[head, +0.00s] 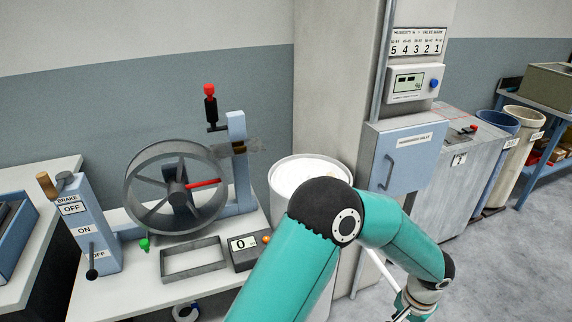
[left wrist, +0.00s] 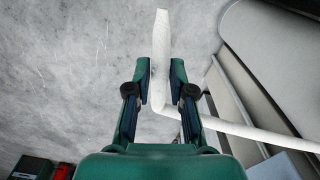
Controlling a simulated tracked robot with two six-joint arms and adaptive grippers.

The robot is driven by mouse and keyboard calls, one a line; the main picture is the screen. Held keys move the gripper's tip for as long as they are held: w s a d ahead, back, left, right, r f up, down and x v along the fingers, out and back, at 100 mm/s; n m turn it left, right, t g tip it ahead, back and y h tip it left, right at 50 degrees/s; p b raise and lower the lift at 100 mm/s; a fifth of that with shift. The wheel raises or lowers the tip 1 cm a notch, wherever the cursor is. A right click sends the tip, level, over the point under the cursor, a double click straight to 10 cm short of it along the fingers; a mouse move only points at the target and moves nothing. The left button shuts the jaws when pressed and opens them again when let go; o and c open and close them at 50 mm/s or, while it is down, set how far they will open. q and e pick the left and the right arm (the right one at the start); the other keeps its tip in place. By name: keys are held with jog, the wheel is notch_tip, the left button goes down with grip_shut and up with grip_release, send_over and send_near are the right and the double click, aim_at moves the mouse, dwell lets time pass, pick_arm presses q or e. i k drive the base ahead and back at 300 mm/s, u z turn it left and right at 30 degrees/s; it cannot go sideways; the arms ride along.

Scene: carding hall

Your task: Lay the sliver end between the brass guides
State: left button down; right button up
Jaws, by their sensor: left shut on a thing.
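The sliver (left wrist: 163,45) is a thick white rope. In the left wrist view it runs between the fingers of my left gripper (left wrist: 164,88), its free end pointing up past the tips. Below, it bends and trails off to the lower right. My left gripper (head: 411,306) is shut on it, low at the bottom right of the head view, far from the wheel machine. A piece of the sliver (head: 378,266) shows beside my arm. Small brass-coloured parts, perhaps the guides (head: 239,148), sit on the blue-grey post; their gap is unclear. My right gripper is not in view.
A pale can (head: 282,184) with white content stands behind my arm. A spoked wheel (head: 176,188), a brake box (head: 82,222), a tray (head: 194,260) and a counter (head: 249,250) are on the white bench. A blue valve cabinet (head: 402,158) stands right of the can.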

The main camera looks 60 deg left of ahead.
aim_at(77, 203)
jog(key=u, duration=0.15)
jog(key=k, duration=0.8)
jog(key=u, duration=1.2)
jog(key=i, duration=1)
jog(key=u, duration=0.05)
